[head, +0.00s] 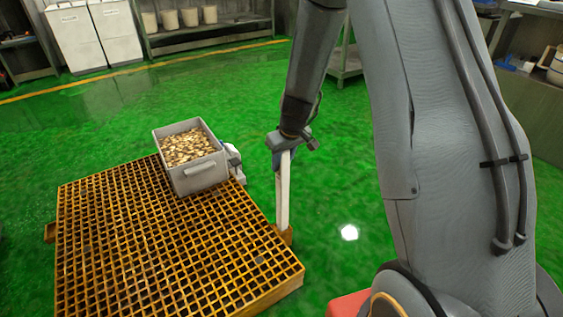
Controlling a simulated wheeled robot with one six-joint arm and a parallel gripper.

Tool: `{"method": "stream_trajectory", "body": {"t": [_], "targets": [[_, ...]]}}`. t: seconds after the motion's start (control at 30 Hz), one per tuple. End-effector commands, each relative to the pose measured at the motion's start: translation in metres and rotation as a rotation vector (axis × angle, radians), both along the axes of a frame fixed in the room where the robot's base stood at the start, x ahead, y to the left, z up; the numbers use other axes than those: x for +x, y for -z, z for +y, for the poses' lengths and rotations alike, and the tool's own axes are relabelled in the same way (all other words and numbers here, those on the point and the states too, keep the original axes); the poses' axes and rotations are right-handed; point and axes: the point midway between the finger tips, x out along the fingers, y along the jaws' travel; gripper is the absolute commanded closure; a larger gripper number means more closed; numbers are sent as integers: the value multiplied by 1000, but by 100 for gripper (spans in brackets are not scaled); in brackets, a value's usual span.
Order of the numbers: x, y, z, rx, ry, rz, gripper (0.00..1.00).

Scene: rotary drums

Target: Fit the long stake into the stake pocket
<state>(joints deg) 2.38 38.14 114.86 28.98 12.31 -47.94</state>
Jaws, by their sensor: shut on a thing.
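My gripper (285,152) is shut on the top of a long white stake (283,190). The stake hangs nearly upright beside the right edge of the grated platform (140,250). Its lower end meets a small brown stake pocket (286,234) on that edge. I cannot tell whether the tip is inside the pocket or just above or behind its rim. The fingers are partly hidden by the dark wrist above them.
A grey bin (197,178) full of small brownish pieces stands on the platform's far corner. A small white and grey object (233,160) is beside it. Another brown pocket (50,232) juts from the left edge. Green floor is clear right of the platform.

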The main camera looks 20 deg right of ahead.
Motion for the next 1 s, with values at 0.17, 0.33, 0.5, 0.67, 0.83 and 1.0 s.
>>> {"method": "stream_trajectory", "body": {"t": [0.17,0.33,0.5,0.67,0.83,1.0], "targets": [[1,4,0,0,0,-1,100],[1,7,0,0,0,-1,100],[1,10,0,0,0,-1,100],[1,13,0,0,0,-1,100],[1,17,0,0,0,-1,100],[0,20,0,0,0,-1,100]]}}
